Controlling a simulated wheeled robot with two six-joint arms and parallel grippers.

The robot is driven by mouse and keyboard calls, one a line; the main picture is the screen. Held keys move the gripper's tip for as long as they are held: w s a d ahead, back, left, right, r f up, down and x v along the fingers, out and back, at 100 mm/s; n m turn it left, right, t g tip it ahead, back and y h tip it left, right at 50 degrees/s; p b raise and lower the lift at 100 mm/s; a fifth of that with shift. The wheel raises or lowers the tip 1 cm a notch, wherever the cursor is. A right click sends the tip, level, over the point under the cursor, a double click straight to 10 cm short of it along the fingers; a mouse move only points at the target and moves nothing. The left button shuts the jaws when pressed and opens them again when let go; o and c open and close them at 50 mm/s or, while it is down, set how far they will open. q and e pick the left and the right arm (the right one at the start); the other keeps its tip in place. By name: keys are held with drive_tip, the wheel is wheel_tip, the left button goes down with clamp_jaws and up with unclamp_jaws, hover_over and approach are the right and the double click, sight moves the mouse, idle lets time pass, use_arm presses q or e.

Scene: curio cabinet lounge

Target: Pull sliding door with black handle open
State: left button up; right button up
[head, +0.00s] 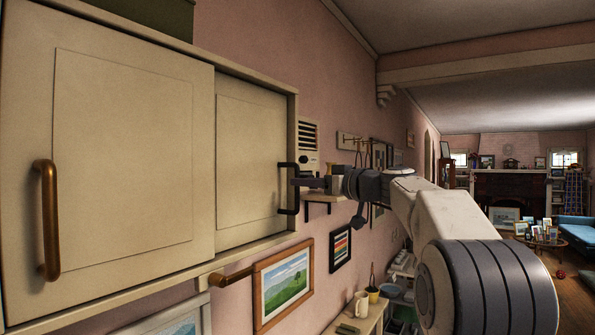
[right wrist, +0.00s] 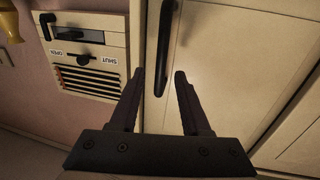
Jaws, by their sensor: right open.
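A cream wall cabinet has two sliding doors. The door with the black handle (head: 244,165) is the farther, right one, set behind the near door, and its edge lies close to the cabinet's right side. Its upright black bar handle (head: 281,190) also shows in the right wrist view (right wrist: 160,78). My right gripper (head: 300,182) is at the handle from the right. In the right wrist view its two dark fingers (right wrist: 160,72) are open, with the handle appearing between them. Whether they touch it I cannot tell. My left gripper is not in view.
The near door (head: 125,150) carries a copper-brown handle (head: 48,220). A wall vent panel (right wrist: 85,60) with a small lever is beside the cabinet. A copper bar (head: 232,277) and framed pictures (head: 283,284) are below. A shelf with a mug (head: 361,304) stands lower right.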

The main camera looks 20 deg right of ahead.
sight(297, 211)
drive_tip(key=p+x, duration=0.1)
drive_tip(key=x, duration=0.2)
drive_tip(key=shift+w+a, duration=0.1)
drive_tip(key=shift+w, duration=0.1)
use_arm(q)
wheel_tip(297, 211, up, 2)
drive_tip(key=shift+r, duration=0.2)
use_arm(e)
clamp_jaws()
idle(1.0)
